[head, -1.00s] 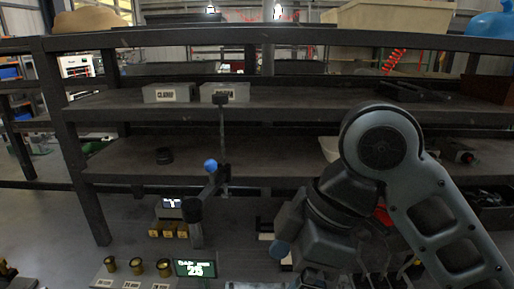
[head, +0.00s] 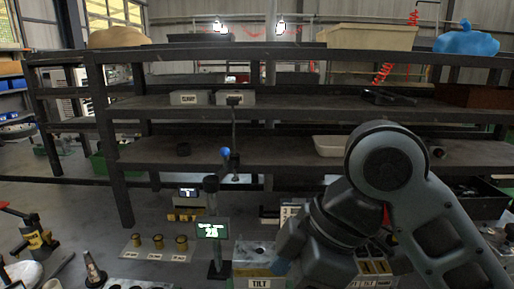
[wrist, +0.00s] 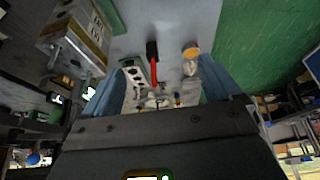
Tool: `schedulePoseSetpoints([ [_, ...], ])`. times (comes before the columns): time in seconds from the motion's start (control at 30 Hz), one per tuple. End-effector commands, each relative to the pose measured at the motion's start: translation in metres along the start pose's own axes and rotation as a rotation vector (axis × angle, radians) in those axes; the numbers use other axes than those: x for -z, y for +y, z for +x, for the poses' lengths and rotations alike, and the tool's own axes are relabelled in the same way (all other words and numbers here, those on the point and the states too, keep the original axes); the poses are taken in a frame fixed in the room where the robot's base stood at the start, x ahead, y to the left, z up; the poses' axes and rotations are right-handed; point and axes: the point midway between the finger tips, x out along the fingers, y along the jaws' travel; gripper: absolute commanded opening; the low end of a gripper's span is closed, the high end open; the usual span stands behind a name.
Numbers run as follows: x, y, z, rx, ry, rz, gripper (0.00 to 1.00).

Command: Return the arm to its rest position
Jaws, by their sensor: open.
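My arm (head: 385,190) is bent at the right of the head view, its elbow raised and its forearm reaching down and left in front of the shelf. The gripper end is not clear there. In the wrist view my gripper (wrist: 162,88) is open, with a bluish finger at each side and nothing held between them. Beyond the fingers, apart from them, are a red-handled tool with a black end (wrist: 154,66) and an orange round cap (wrist: 190,51).
A dark multi-level shelf (head: 270,153) spans the back. In front stand a lit display (head: 212,229), a tray of brass cylinders (head: 158,246), a box labelled TILT (head: 259,283) and a blue-ball lever (head: 226,152). A red-handled clamp (head: 37,238) is at left. Grey floor shows at left.

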Motion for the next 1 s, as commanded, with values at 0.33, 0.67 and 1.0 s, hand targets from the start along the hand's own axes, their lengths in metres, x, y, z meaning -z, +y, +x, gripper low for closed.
schedulePoseSetpoints([
  [0.33,0.024,-0.003,0.017,-0.024,0.158,0.071,0.91],
  [0.67,0.059,-0.006,0.037,-0.076,0.434,0.234,0.91],
  [1.0,0.067,-0.008,0.061,-0.213,0.822,0.614,0.91],
])
